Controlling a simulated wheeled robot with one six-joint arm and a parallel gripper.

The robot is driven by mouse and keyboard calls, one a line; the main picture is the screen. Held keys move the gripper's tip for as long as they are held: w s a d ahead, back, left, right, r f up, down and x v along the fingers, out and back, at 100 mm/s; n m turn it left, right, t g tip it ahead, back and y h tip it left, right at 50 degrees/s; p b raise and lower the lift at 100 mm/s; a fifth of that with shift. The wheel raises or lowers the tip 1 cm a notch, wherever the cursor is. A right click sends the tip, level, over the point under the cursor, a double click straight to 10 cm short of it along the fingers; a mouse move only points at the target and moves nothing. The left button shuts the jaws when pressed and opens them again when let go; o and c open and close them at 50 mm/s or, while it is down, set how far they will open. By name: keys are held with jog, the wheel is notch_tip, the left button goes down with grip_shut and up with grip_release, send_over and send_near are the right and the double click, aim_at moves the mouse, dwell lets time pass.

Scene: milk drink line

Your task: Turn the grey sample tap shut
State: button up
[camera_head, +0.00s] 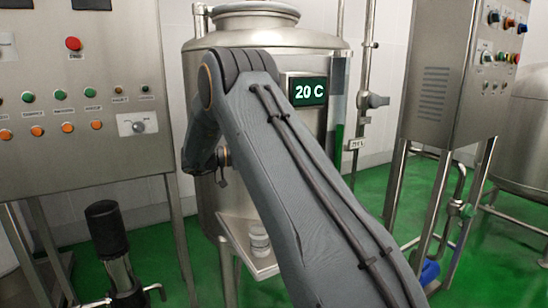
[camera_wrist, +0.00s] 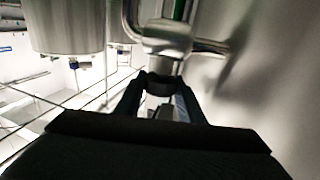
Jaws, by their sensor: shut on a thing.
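In the wrist view my gripper (camera_wrist: 160,88) has its two dark fingers closed on the dark grey, rounded handle of the sample tap (camera_wrist: 161,78). The tap's shiny metal body (camera_wrist: 167,38) is just beyond the fingertips, with a pipe running right to a pale metal wall. The handle's exact angle is hard to tell because the fingers cover much of it. In the head view my arm crosses in front of the steel tank (camera_head: 290,40); the tap cannot be made out there, and my gripper is not clearly seen.
A small jar (camera_head: 259,238) stands on a metal shelf (camera_head: 238,232) at the tank's front, beside my arm. A display (camera_head: 308,91) on the tank reads 20 C. Control cabinets stand left (camera_head: 110,50) and right (camera_head: 440,85). A dark-topped pump (camera_head: 107,230) is at lower left.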

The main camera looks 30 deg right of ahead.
jog(key=shift+d+r, duration=0.1)
dwell(0.4)
jog(key=o, duration=1.1)
jog(key=shift+c, duration=0.2)
jog(key=b+v, duration=0.2)
jog(key=v, duration=0.6)
